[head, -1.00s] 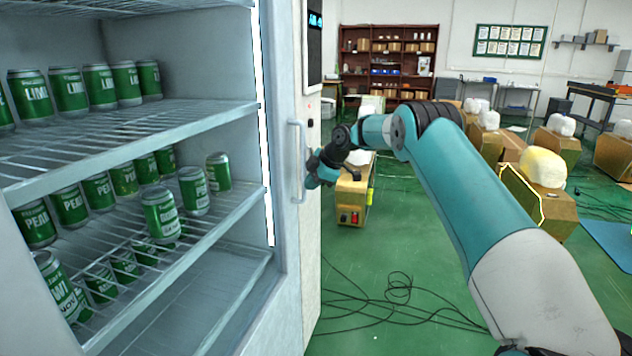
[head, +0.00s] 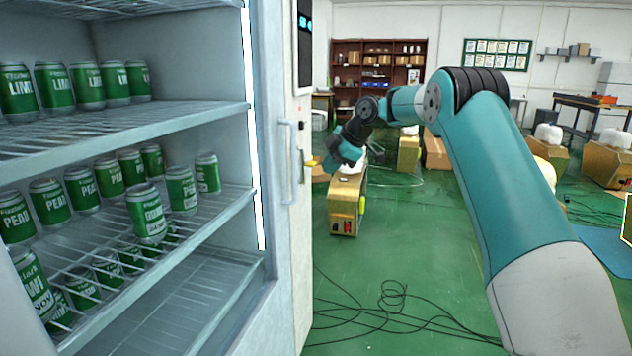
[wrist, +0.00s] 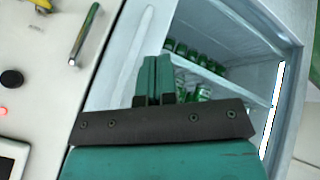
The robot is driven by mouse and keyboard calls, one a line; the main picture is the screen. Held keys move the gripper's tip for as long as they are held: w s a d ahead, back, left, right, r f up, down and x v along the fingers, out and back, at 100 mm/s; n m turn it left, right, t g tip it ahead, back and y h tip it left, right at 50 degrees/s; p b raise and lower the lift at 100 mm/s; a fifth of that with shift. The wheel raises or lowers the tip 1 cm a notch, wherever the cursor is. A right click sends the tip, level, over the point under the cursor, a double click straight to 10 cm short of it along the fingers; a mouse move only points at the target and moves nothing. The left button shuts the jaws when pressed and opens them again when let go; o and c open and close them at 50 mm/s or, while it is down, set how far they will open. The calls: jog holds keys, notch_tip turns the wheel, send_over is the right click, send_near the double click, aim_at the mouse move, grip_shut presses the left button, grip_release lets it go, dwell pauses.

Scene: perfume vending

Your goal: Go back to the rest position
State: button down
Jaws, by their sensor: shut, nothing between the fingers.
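My gripper (head: 328,166) is teal and stands in front of the right side of the white vending cabinet (head: 298,255), apart from the handle (head: 289,160). In the wrist view my gripper's two teal fingers (wrist: 153,75) are together with nothing between them. My arm reaches forward from the lower right, bent at a high elbow. Green cans stand on the cabinet's shelves: a lime row (head: 88,84) above, with pear cans (head: 82,190) and others below. Cans also show beyond the fingers in the wrist view (wrist: 190,58).
The cabinet's open front, shelves (head: 125,135) and projecting handle are close on the left. Black cables (head: 390,300) lie on the green floor. A wooden box (head: 346,205) stands beyond my gripper; more boxes are at right.

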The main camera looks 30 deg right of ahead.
jog(key=s+a+r+m+g+y+p, duration=0.15)
jog(key=s+a+r, duration=0.25)
jog(key=s+a, duration=0.6)
jog(key=s+a+r+m+g+h+p, duration=0.1)
jog(key=s+a+r+m, duration=0.2)
jog(key=s+a, duration=0.75)
jog(key=s+a+f+m+g, duration=0.1)
jog(key=s+a, duration=0.1)
jog(key=s, duration=0.5)
jog(key=s+a+f+m+g, duration=0.1)
jog(key=s+a+m, duration=0.1)
jog(key=s, duration=0.6)
jog(key=s+a+f+m+g+p, duration=0.1)
jog(key=s+a+f, duration=0.1)
jog(key=s, duration=0.6)
jog(key=shift+s+a, duration=0.2)
jog(key=shift+a, duration=0.7)
